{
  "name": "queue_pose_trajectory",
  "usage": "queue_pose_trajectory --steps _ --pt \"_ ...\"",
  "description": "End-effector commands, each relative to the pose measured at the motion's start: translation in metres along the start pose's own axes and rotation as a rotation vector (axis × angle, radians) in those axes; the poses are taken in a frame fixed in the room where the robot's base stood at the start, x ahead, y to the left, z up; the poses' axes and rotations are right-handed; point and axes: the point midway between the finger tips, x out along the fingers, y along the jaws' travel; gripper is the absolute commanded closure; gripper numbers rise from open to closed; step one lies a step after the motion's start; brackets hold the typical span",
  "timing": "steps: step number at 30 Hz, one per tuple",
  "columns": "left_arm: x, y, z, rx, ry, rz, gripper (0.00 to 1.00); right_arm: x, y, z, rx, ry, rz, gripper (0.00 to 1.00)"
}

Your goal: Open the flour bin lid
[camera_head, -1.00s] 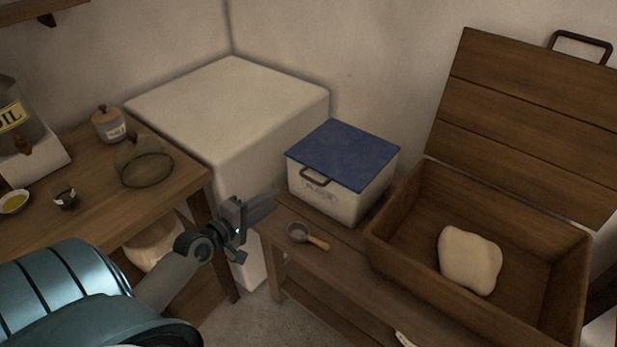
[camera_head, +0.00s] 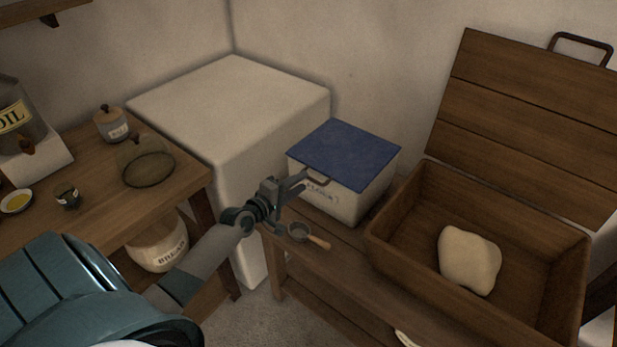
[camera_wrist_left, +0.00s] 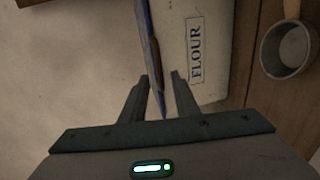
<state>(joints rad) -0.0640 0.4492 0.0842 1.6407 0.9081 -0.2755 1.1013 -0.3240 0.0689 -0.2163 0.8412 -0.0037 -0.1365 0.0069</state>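The flour bin is a white box (camera_head: 334,202) with a flat blue lid (camera_head: 345,155), which lies shut on top. A dark handle (camera_head: 318,179) sticks out at the lid's front edge. My left gripper (camera_head: 300,186) is at the handle, just left of it. In the left wrist view, the gripper's fingers (camera_wrist_left: 163,95) are apart, one on each side of the lid's edge (camera_wrist_left: 148,35) and handle as seen there. I cannot tell whether they touch it. The FLOUR label (camera_wrist_left: 196,50) shows beside the right finger. My right gripper is out of view.
A metal scoop (camera_head: 298,232) lies on the bench before the bin. An open wooden chest (camera_head: 400,222) with pale dough (camera_head: 469,260) stands to the right, its lid raised. A white block (camera_head: 235,95) stands behind left. A bread crock (camera_head: 158,245) sits under the left table.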

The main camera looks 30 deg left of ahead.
Motion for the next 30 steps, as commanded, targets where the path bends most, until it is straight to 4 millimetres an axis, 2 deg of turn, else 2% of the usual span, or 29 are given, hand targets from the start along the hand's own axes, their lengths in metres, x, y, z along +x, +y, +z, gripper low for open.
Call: queue_pose_trajectory --steps 3,10,23,24,27,30 --pt "0.019 0.001 0.000 0.001 0.000 0.001 0.72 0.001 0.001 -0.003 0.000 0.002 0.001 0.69" --pt "0.043 0.000 0.000 -0.001 0.000 0.001 0.72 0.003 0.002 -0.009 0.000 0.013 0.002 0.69" --pt "0.050 0.000 0.000 0.000 0.000 0.000 0.72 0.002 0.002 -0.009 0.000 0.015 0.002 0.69" --pt "0.050 0.000 0.000 0.000 0.000 0.000 0.74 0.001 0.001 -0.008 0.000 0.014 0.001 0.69" --pt "0.050 0.000 0.000 0.000 0.000 0.000 0.98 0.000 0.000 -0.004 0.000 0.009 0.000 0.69" --pt "0.050 0.000 0.000 0.000 0.000 0.000 1.00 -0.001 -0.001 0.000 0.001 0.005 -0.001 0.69"
